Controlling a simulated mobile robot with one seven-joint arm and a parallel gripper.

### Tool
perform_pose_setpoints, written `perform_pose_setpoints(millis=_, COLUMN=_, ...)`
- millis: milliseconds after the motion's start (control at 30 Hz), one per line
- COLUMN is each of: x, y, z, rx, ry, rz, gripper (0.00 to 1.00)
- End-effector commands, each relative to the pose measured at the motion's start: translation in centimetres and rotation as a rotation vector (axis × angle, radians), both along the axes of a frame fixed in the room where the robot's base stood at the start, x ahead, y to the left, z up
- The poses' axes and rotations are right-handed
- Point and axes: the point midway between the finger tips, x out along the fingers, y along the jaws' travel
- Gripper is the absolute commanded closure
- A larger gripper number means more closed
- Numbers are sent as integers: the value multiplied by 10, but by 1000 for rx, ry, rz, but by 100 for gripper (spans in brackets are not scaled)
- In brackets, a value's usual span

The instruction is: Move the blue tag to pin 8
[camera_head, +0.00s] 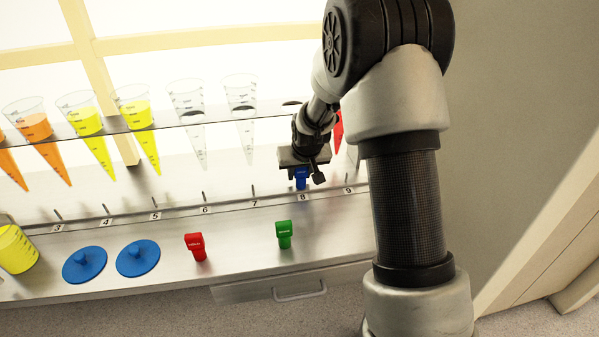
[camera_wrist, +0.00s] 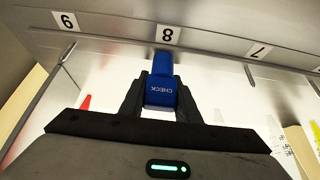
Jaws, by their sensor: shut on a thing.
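The blue tag (camera_head: 301,181) is between the fingers of my gripper (camera_head: 303,168) at the 8 label (camera_head: 302,197). In the wrist view, my gripper (camera_wrist: 161,100) is shut on the blue tag (camera_wrist: 161,92), which reads CHECK. The tag's far end lies just short of the 8 label (camera_wrist: 167,34) in that view and is lined up with it. Pin 8 itself is hidden behind the tag and gripper, so I cannot tell whether the tag is around it or only beside it.
A red tag (camera_head: 195,246) and a green tag (camera_head: 284,235) stand on the front ledge. Two blue lids (camera_head: 138,258) and a yellow cup (camera_head: 16,250) are to their left. Cones with orange and yellow juice (camera_head: 138,112) hang in the rack above; others look empty.

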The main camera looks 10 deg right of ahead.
Motion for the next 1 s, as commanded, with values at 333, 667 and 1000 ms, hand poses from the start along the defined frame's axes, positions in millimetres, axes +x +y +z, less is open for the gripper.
perform_pose_setpoints(millis=333, x=0, y=0, z=0, rx=0, ry=0, rz=0, gripper=49)
perform_pose_setpoints(millis=667, x=-3, y=0, z=7, rx=0, ry=-1, rz=0, gripper=49)
perform_pose_setpoints(millis=1000, x=-37, y=0, z=72, rx=0, ry=-4, rz=0, gripper=49)
